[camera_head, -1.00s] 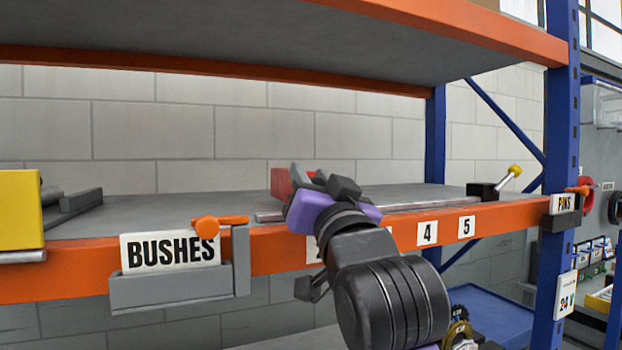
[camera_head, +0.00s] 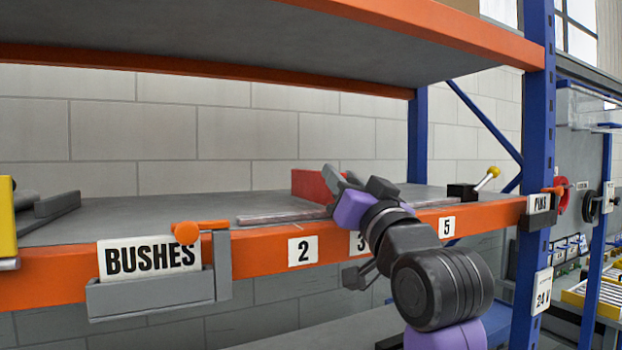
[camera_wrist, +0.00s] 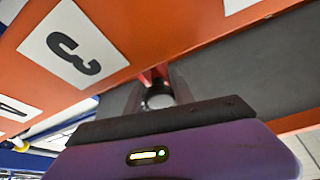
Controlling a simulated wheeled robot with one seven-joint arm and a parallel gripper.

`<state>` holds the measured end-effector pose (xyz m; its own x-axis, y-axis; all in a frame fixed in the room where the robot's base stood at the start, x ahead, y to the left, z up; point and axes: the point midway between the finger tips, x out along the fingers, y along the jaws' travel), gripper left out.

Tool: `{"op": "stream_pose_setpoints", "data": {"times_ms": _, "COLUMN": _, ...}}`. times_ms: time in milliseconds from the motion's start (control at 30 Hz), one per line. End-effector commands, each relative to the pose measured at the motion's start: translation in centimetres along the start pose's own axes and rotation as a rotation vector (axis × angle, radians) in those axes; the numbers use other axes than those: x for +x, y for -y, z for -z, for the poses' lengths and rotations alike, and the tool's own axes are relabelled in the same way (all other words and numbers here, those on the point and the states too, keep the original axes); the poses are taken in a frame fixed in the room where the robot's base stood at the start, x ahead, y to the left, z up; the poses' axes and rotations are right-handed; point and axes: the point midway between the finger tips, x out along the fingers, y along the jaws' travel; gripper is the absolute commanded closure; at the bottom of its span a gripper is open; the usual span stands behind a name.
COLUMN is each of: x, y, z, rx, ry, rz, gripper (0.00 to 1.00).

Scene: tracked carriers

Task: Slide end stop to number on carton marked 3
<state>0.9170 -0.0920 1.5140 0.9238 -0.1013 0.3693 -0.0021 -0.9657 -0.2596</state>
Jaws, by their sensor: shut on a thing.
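A red block (camera_head: 308,184), which I take to be the end stop, sits on a metal rail (camera_head: 285,216) along the shelf. My gripper (camera_head: 334,184) is at its right side and shut on it; the grip itself is mostly hidden. In the wrist view, a bit of red (camera_wrist: 152,75) shows at my gripper (camera_wrist: 158,92), with a pale round part between the fingers. The number 3 label (camera_head: 357,243) on the orange beam is partly covered by my arm. The wrist view shows this 3 label (camera_wrist: 72,45) up close. No carton marked 3 is readable.
A black block with a yellow-knobbed lever (camera_head: 474,188) stands at the rail's right end. A BUSHES sign holder (camera_head: 152,292) juts from the beam. A yellow box (camera_head: 6,225) is at the left edge.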

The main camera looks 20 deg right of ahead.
Motion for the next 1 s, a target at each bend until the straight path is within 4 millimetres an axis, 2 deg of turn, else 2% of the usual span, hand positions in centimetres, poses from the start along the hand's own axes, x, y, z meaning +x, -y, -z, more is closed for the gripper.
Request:
{"op": "stream_pose_setpoints", "data": {"times_ms": 100, "x": 0.1, "y": -1.1, "z": 0.2, "rx": 0.000, "ry": 0.003, "rz": 0.000, "gripper": 1.00}}
{"op": "stream_pose_setpoints", "data": {"times_ms": 400, "x": 0.1, "y": -1.1, "z": 0.2, "rx": 0.000, "ry": 0.002, "rz": 0.002, "gripper": 1.00}}
{"op": "stream_pose_setpoints", "data": {"times_ms": 433, "x": 0.1, "y": -1.1, "z": 0.2, "rx": 0.000, "ry": 0.002, "rz": 0.002, "gripper": 0.64}}
{"op": "stream_pose_setpoints", "data": {"times_ms": 500, "x": 0.1, "y": -1.1, "z": 0.2, "rx": 0.000, "ry": 0.002, "rz": 0.002, "gripper": 0.51}}
{"op": "stream_pose_setpoints", "data": {"times_ms": 533, "x": 0.1, "y": -1.1, "z": 0.2, "rx": 0.000, "ry": 0.002, "rz": 0.002, "gripper": 0.48}}
{"op": "stream_pose_setpoints", "data": {"times_ms": 867, "x": -0.1, "y": -1.0, "z": 0.2, "rx": 0.000, "ry": 0.000, "rz": 0.002, "gripper": 0.48}}
{"op": "stream_pose_setpoints", "data": {"times_ms": 1000, "x": -1.6, "y": -1.1, "z": 0.1, "rx": 0.001, "ry": -0.001, "rz": 0.002, "gripper": 0.48}}
